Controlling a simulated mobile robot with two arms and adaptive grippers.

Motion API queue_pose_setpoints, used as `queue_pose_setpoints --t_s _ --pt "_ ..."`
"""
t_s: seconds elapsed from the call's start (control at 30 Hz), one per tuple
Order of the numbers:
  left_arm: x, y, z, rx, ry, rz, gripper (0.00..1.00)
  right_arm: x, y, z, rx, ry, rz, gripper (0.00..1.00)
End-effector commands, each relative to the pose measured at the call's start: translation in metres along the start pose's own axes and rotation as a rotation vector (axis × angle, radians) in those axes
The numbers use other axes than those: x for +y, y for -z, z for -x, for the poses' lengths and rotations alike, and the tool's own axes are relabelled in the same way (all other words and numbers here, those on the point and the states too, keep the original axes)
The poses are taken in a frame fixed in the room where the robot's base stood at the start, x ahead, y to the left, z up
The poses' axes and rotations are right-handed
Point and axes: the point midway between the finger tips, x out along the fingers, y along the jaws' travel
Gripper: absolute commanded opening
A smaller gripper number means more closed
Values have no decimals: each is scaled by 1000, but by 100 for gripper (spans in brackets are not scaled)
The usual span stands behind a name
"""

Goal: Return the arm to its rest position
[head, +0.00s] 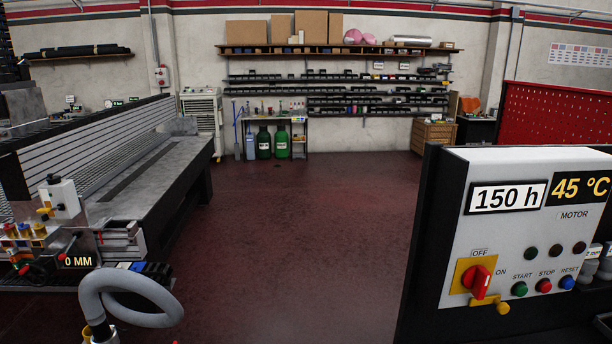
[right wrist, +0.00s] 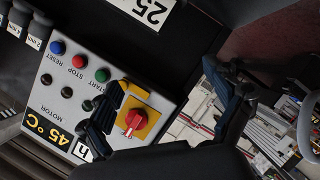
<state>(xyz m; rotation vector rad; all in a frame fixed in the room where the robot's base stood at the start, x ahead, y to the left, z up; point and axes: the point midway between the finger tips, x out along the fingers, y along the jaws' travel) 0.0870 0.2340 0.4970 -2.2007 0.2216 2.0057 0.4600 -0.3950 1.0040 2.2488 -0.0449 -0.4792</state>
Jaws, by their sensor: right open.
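My right gripper (right wrist: 170,78) is open, with its two dark fingers spread wide and nothing between them. In the right wrist view one finger overlaps the control panel (right wrist: 62,110), close to the red rotary switch (right wrist: 134,121) on its yellow plate. I cannot tell whether the finger touches the panel. In the head view the same panel (head: 462,240) stands at the right, with the red switch (head: 477,281) below the OFF label. Neither gripper shows in the head view, and my left gripper is in no view.
A slatted metal table (head: 150,180) with a 0 MM readout stands at the left. A grey hose (head: 140,285) curves up at the bottom left. The dark red floor (head: 300,230) between table and panel is clear. Shelves (head: 335,95) line the back wall.

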Motion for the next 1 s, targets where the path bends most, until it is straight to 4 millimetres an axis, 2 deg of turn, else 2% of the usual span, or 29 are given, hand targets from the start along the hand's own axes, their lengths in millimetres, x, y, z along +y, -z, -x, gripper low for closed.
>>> queue_pose_setpoints --t_s 0.03,0.1,0.2,0.3,0.5,0.7,1.0 --pt "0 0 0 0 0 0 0 -28 -5 14 -88 49 -91 91" --pt "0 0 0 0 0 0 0 -63 -11 33 -210 122 -193 91" --pt "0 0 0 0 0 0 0 -105 -13 63 -352 225 -302 91" --pt "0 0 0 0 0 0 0 -137 -10 91 -458 316 -376 91" --pt "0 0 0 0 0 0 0 -182 4 141 -611 476 -476 91" --pt "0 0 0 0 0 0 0 -213 23 189 -730 628 -540 91" --pt "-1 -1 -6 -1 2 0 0 -273 -23 146 -759 635 -520 91"
